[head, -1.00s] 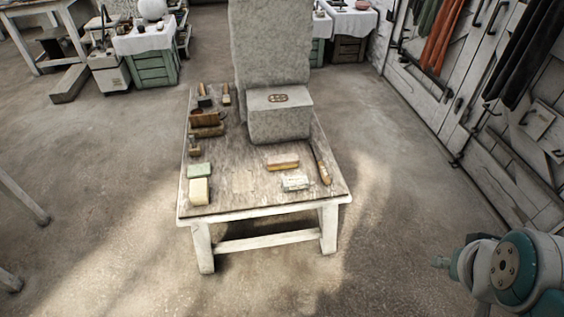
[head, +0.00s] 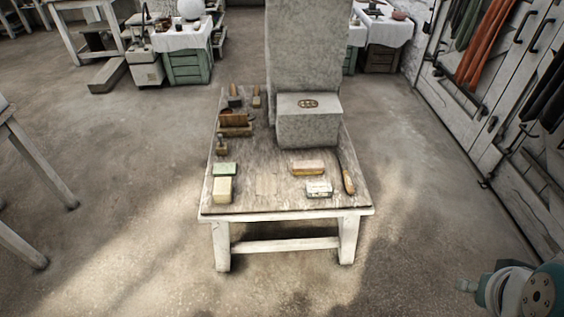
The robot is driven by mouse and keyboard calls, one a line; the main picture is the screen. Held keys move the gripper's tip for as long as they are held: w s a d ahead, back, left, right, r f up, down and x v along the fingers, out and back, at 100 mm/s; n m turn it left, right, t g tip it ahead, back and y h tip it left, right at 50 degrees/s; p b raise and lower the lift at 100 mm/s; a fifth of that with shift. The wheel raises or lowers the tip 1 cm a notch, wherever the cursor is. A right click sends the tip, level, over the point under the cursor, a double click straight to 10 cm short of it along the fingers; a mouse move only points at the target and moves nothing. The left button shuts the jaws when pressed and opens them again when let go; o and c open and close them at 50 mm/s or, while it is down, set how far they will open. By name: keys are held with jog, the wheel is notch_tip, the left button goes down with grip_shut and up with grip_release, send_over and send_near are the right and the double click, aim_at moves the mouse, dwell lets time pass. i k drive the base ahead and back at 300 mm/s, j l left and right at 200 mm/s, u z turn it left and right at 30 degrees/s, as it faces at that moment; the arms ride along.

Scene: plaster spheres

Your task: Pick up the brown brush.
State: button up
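Several tools lie on a low worn wooden table (head: 245,203). A brown block with a paler side (head: 308,168), possibly a brush, lies on its right half. A long thin brown wooden-handled tool (head: 348,180) lies along the right edge. Other brown tools (head: 235,124) stand at the left edge. At this size I cannot tell for sure which one is the brown brush. Only a joint of my arm shows, at the lower right. My gripper is not in view.
A large grey stone block (head: 308,125) stands on the table before a tall stone slab (head: 315,50). Green (head: 225,169) and cream (head: 223,189) blocks lie front left, a pale labelled block (head: 318,189) front right. Floor before the table is clear. Cabinets (head: 490,110) line the right.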

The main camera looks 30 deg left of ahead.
aim_at(311, 167)
jog(key=i+j+u, duration=0.65)
jog(key=i, duration=0.25)
jog(key=i+j+u, duration=0.35)
jog(key=i, duration=0.15)
